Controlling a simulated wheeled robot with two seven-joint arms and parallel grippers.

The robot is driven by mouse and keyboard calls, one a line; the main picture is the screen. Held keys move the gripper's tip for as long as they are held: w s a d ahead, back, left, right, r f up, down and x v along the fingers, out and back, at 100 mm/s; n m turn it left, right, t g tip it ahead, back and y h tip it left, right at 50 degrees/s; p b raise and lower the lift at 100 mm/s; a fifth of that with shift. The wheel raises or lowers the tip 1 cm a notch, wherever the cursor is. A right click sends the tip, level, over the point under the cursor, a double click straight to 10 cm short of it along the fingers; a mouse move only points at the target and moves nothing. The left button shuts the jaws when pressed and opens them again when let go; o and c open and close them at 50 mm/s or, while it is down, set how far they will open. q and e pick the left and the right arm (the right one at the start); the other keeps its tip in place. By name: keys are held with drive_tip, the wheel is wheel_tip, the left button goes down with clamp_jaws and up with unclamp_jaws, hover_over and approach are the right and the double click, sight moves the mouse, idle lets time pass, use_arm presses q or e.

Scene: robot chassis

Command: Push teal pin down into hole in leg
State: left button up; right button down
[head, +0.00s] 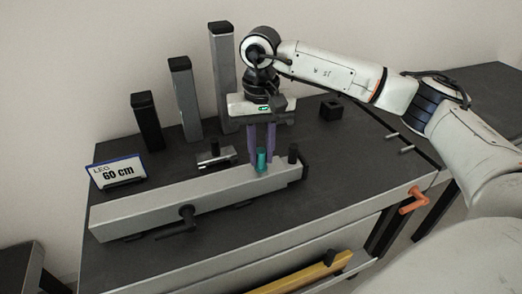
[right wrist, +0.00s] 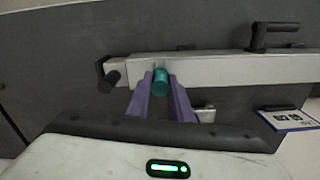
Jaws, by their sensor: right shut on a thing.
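The teal pin (head: 261,161) is short and round and stands upright at the right part of the silver leg (head: 150,214). The leg lies flat across the table. In the right wrist view the pin (right wrist: 161,78) shows between the purple fingertips, against the leg (right wrist: 210,69). My right gripper (head: 261,160) points down from above and is shut on the pin. Its fingertips (right wrist: 161,84) are close to the leg's top. The pin's lower end and the hole are hidden. My left gripper is not in view.
A black post (head: 293,153) stands at the leg's right end; a black crank handle (head: 187,216) is at its front. A "LEG 60 cm" sign (head: 117,173), a small metal block (head: 215,157) and several upright posts (head: 184,98) stand behind. A black cube (head: 330,109) sits back right.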

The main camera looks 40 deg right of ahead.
drive_tip(key=c, duration=1.5)
unclamp_jaws()
drive_tip(key=shift+r, duration=0.1)
